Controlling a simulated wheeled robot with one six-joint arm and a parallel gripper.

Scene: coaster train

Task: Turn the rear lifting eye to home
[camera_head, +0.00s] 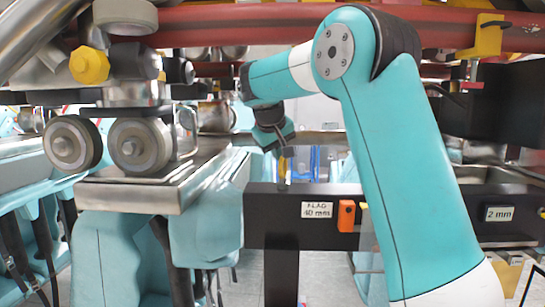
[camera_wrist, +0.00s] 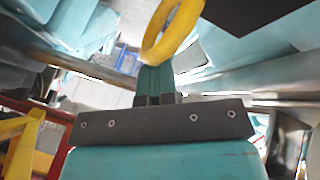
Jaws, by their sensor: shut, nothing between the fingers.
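A yellow lifting eye (camera_wrist: 185,22) shows as a tilted ring at the top of the wrist view, cut off by the picture's edge. In the head view a narrow yellow piece (camera_head: 282,168), seemingly the same eye nearly edge-on, stands at the black beam just below my gripper (camera_head: 284,150). In the wrist view my gripper (camera_wrist: 154,68) is shut and empty, with its fingertips at the lower end of the ring. I cannot tell whether they touch it. The eye's base is hidden.
The black beam (camera_head: 265,215) carries a white label (camera_head: 317,210) and an orange block (camera_head: 346,215). Grey wheels (camera_head: 138,147) and a metal plate (camera_head: 130,192) stand at left. Red tubes (camera_head: 230,20) run overhead. Teal seats (camera_head: 95,250) hang below left.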

